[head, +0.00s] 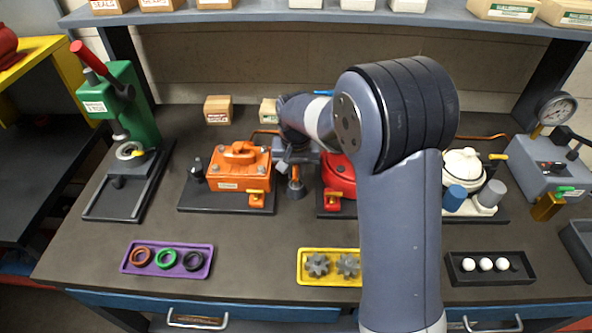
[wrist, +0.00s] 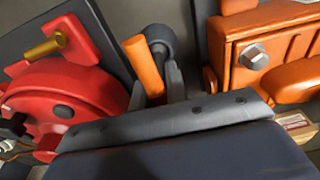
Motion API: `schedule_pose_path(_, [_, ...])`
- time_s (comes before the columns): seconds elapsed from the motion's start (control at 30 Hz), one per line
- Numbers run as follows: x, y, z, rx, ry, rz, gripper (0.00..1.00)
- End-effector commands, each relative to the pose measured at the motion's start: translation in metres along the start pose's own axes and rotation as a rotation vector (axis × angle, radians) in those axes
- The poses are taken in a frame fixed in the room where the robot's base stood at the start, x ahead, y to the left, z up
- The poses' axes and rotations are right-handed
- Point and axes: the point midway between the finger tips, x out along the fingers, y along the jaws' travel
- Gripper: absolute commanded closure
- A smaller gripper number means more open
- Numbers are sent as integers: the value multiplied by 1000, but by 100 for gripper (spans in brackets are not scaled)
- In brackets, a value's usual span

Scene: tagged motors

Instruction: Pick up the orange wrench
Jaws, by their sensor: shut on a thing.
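The orange wrench (wrist: 143,66) shows in the wrist view as an orange bar beside a dark rounded end. My gripper (wrist: 158,88) is shut on it, with the grey fingers on either side of its lower part. In the head view the wrench (head: 295,173) is a small orange piece hanging below my gripper (head: 289,165), between the orange motor and the red one. My wrist hides much of it there, and I cannot tell whether it touches the table.
The orange motor (head: 240,170) stands left, the red motor (head: 338,175) close right, partly behind my arm. A purple tray (head: 207,271) of rings and a yellow tray (head: 303,279) of gears lie in front. The workbench (head: 260,232) is clear between motors and trays.

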Motion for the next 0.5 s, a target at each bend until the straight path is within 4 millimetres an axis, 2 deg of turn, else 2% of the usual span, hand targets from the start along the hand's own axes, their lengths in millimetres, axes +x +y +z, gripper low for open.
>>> schedule_pose_path(0.37, [-2, 0, -1, 0, 2, -1, 100])
schedule_pose_path(0.5, [-15, 0, -3, 0, 4, -2, 100])
